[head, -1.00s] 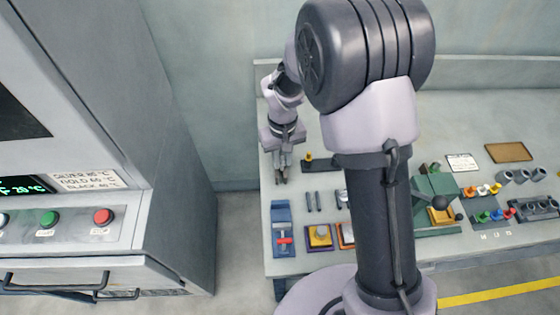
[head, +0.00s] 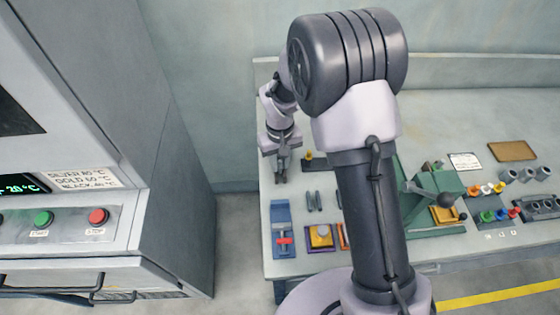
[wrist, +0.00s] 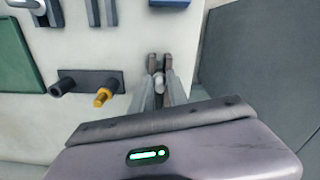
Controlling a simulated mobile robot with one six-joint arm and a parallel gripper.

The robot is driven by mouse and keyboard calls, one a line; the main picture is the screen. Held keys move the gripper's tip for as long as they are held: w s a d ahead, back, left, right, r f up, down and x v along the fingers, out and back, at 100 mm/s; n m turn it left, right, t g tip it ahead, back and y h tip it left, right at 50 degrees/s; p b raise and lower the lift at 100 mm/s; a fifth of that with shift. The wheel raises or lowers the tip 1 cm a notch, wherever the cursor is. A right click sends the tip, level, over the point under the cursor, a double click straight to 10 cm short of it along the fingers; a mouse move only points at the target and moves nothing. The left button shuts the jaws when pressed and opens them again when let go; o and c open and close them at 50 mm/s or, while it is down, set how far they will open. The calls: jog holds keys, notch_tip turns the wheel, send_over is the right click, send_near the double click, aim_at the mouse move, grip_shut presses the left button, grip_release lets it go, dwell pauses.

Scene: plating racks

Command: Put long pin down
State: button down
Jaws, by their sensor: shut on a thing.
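My gripper (head: 281,171) is over the left end of the table (head: 360,250) in the head view, near its left edge. In the wrist view my gripper (wrist: 159,64) is shut on a grey pin (wrist: 158,83), whose rounded end shows between the fingers. The rest of the pin is hidden, and I cannot tell whether it touches the table. A dark block (wrist: 118,79) with a dark peg and a brass peg (wrist: 103,97) lies to the left of the fingers. Two grey rods (wrist: 101,12) lie on the table beyond.
A blue fixture (head: 281,240) with a red part stands at the table's front left, with a yellow-topped block (head: 320,237) beside it. A green press (head: 432,190) is further right. A grey cabinet (head: 180,180) stands left of the table across a gap.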

jog(key=c, duration=1.3)
grip_release()
notch_tip(320, 180, up, 14)
jog(key=p, duration=0.4)
notch_tip(320, 180, up, 9)
jog(key=m+t, duration=0.1)
jog(key=m, duration=0.1)
send_over(281, 161)
jog(key=s+d, duration=0.2)
jog(key=s, duration=0.2)
jog(key=s+d+r+m+t, duration=0.1)
jog(key=s+r, duration=0.1)
jog(key=s, duration=0.4)
jog(key=s+d+r+m+t+y, duration=0.1)
jog(key=s+r+m+t, duration=0.1)
jog(key=s, duration=0.5)
jog(key=s+d+r+m+t+y, duration=0.1)
jog(key=s+r+m, duration=0.1)
jog(key=s+r, duration=0.2)
jog(key=shift+s+d+t, duration=0.2)
jog(key=shift+s, duration=0.4)
jog(key=shift+s+d+t, duration=0.2)
jog(key=shift+s, duration=0.35)
